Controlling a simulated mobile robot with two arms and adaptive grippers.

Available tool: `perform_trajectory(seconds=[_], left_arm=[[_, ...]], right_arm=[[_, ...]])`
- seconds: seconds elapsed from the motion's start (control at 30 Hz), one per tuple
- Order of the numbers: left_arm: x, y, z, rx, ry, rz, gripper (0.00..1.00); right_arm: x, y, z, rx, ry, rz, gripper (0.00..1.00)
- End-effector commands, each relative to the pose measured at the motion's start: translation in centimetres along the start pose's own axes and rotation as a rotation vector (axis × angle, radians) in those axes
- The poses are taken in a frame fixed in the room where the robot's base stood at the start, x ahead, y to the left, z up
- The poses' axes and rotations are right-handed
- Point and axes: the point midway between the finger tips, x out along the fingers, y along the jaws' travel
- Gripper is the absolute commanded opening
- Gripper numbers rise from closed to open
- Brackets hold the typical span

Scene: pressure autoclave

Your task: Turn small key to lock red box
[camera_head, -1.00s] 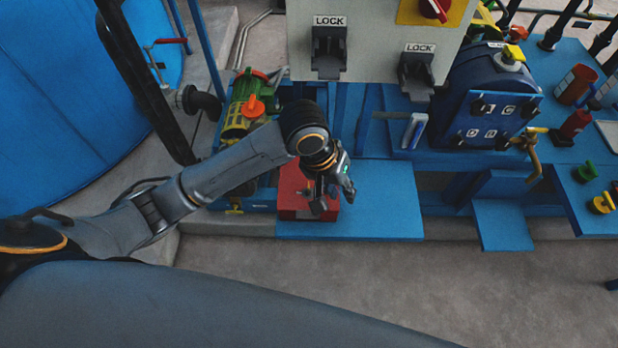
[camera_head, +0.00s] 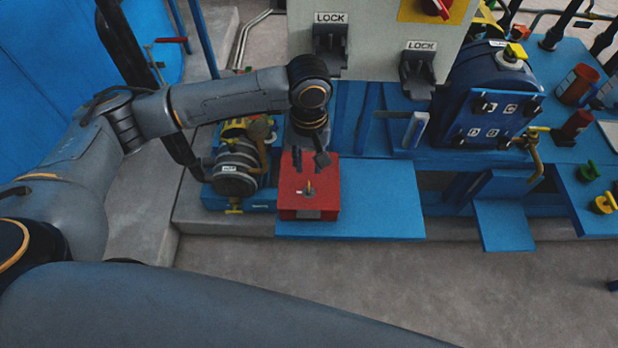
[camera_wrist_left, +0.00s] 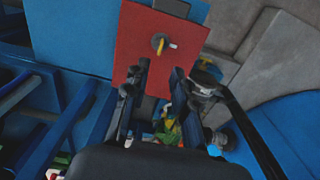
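The red box (camera_head: 326,179) sits on the left end of a blue ledge, its top in plain view. The small key (camera_head: 308,189) stands in the box's top, a little below the middle in the head view. In the left wrist view the red box (camera_wrist_left: 188,62) is ahead, with the yellowish key (camera_wrist_left: 159,43) in it. My left gripper (camera_head: 308,161) is over the far part of the box, apart from the key. In the left wrist view its two fingers (camera_wrist_left: 158,76) are spread with nothing between them. My right gripper is not in view.
A grey pump (camera_head: 236,170) stands close to the left of the box. The blue ledge (camera_head: 380,205) is clear to the right. A panel with LOCK switches (camera_head: 330,50) hangs behind, and a dark blue vessel (camera_head: 490,90) stands at the right.

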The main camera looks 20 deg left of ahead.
Motion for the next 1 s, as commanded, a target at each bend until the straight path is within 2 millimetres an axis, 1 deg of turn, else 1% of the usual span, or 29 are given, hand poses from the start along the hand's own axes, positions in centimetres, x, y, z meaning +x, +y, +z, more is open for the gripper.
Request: perform_trajectory(seconds=[0.03,0.1,0.2,0.3,0.4,0.5,0.77,0.8,0.83,0.87,0.9,0.93,1.0], left_arm=[[1.3,0.0,0.0,-0.001,-0.001,-0.002,0.26],[2.8,0.0,0.0,0.0,-0.001,-0.001,0.26],[4.5,0.0,0.0,0.0,0.0,-0.002,0.26],[5.8,0.0,0.0,0.0,0.0,0.0,0.26],[6.7,0.0,0.0,0.001,0.002,0.001,0.26],[7.1,0.0,0.0,0.001,0.002,0.001,0.26],[7.2,0.1,0.0,0.001,0.002,0.001,0.26],[7.2,0.1,0.0,0.001,0.002,0.001,0.22],[7.2,0.1,0.0,0.001,0.002,0.001,0.16],[7.2,0.1,0.0,0.001,0.002,0.001,0.1],[7.2,0.1,0.0,0.001,0.002,0.001,0.02],[7.2,0.1,0.0,0.002,0.002,0.001,0.0],[7.2,0.1,0.0,0.001,0.002,0.001,0.0]], right_arm=[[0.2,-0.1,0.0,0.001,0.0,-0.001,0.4],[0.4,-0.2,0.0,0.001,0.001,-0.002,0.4],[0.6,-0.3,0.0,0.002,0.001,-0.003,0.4],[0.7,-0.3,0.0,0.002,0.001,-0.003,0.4],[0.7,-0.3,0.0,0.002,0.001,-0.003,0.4],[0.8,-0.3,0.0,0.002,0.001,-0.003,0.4],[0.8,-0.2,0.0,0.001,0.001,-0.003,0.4],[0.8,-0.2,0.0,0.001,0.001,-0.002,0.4],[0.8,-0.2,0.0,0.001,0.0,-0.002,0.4],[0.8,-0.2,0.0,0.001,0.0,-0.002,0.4],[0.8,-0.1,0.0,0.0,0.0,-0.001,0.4],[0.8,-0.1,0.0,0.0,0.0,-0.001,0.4],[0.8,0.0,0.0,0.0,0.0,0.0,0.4]])
